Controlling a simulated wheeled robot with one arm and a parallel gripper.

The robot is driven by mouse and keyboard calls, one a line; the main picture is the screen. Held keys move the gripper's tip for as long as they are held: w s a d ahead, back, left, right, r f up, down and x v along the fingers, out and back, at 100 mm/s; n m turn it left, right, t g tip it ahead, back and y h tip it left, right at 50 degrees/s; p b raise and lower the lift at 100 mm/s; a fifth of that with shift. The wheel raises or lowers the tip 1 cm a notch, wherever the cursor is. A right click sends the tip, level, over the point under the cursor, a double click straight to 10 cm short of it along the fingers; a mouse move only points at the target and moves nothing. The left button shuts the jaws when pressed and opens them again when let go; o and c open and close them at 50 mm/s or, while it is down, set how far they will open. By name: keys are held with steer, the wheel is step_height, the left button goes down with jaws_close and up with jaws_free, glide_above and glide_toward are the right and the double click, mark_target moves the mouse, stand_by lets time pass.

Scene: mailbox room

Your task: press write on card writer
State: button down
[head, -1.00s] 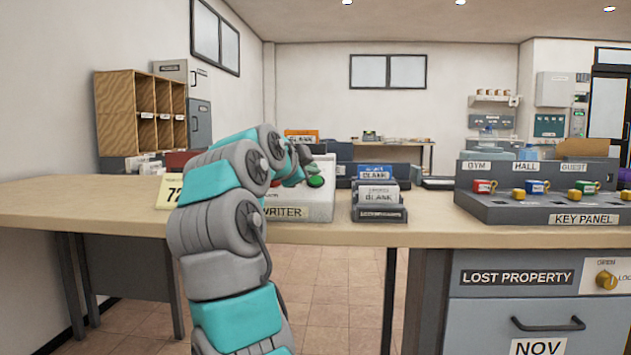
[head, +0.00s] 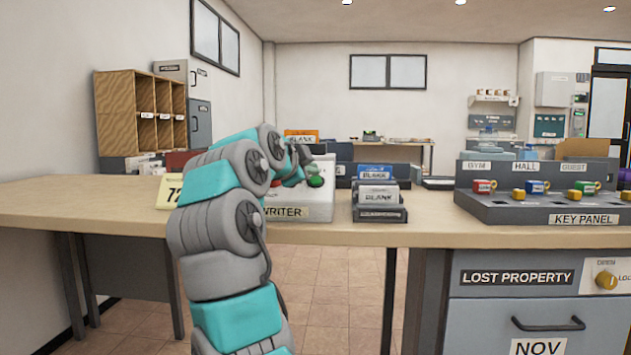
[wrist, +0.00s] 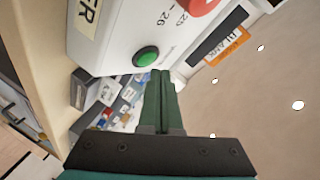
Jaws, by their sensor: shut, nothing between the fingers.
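The card writer (head: 318,207) is a white box on the counter with a label ending in "WRITER", partly hidden behind my arm in the head view. Its round green button (wrist: 146,56) shows clearly in the wrist view, and also in the head view (head: 316,181). A red part (wrist: 203,6) and printed numbers sit on the same face. My gripper (wrist: 161,74) is shut and empty, its dark green fingertips just beside the green button. I cannot tell whether they touch the writer. An orange "BLANK" card (wrist: 228,45) stands beyond the writer.
A holder with blank cards (head: 379,213) stands right of the writer. The key panel (head: 583,219) with colored keys is further right. The counter (head: 80,199) is clear at far left.

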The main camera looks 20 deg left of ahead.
steer(key=shift+w+f, duration=0.1)
steer(key=shift+f, duration=0.05)
steer(key=shift+w+a+f, duration=0.1)
steer(key=shift+w+f, duration=0.05)
steer(key=shift+f, duration=0.1)
steer(key=shift+w+f, duration=0.2)
steer(key=shift+f, duration=0.1)
stand_by(1.0)
steer(key=shift+r, duration=0.1)
steer(key=shift+s+r+p, duration=0.4)
steer(key=shift+s+r, duration=0.05)
steer(key=shift+r, duration=0.15)
steer(key=s+r, duration=0.1)
steer(key=s+r+p, duration=0.1)
steer(key=r, duration=0.2)
steer(key=shift+s+d+r+p, duration=0.1)
steer(key=shift+s+d+p, duration=0.25)
steer(key=shift+s+d, duration=0.05)
stand_by(0.8)
